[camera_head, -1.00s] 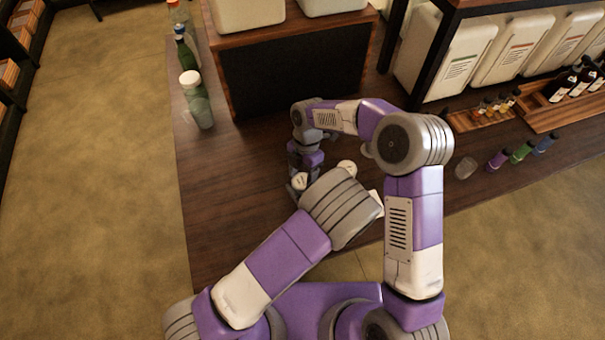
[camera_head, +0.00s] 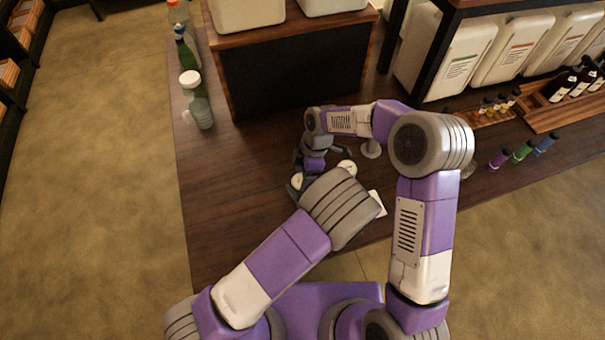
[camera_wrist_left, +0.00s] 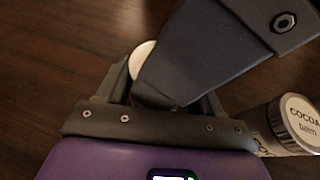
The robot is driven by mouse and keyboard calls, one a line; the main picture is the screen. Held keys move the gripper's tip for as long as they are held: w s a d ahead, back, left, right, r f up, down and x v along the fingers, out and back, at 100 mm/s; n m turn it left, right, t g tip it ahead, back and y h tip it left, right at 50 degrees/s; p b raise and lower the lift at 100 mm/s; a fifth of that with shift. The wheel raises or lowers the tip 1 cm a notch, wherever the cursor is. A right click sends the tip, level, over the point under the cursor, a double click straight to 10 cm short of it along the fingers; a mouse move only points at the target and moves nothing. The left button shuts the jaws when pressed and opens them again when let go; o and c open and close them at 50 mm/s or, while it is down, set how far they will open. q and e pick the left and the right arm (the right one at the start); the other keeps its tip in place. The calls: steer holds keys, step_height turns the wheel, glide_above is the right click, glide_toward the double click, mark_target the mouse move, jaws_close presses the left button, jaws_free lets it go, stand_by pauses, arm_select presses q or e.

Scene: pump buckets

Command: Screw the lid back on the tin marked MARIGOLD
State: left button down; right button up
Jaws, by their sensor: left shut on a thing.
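My left gripper (camera_wrist_left: 165,92) shows in the left wrist view, its fingers closed around a tin with a pale round top (camera_wrist_left: 142,57). A broad dark grey bar, apparently a finger of my right gripper, covers most of it, and its marking is hidden. In the head view my left gripper is behind my own arm. My right gripper (camera_head: 304,187) points down at the table beside a pale disc (camera_head: 297,183); whether it grips anything is unclear. Another pale disc (camera_head: 347,166) is just right of it. A tin marked COCOA balm (camera_wrist_left: 298,122) stands at the right in the wrist view.
The dark wooden table (camera_head: 235,215) is clear at left. Bottles (camera_head: 197,105) line its left edge and a dark-fronted box (camera_head: 295,72) stands behind. A white card (camera_head: 377,203) and a small stemmed glass (camera_head: 370,149) are near my arms. Small coloured bottles (camera_head: 522,152) lie at right.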

steer(key=o, duration=0.4)
steer(key=shift+o, duration=0.2)
steer(key=shift+r, duration=0.15)
steer(key=shift+r, duration=2.15)
steer(key=shift+c, duration=0.5)
steer(key=shift+w+r, duration=0.1)
steer(key=shift+c, duration=1.1)
steer(key=w+r+n, duration=0.1)
steer(key=r+n, duration=0.1)
steer(key=w+r+n, duration=0.1)
steer(key=n, duration=0.1)
steer(key=w+r+n+g+h, duration=0.1)
steer(key=r, duration=0.1)
steer(key=shift+d+r+n, duration=0.1)
steer(key=shift+r+n, duration=0.25)
steer(key=shift+n, duration=0.05)
steer(key=shift+w+d+r+n+h, duration=0.1)
steer(key=shift+r+n+h, duration=0.2)
steer(key=shift+r+n, duration=0.25)
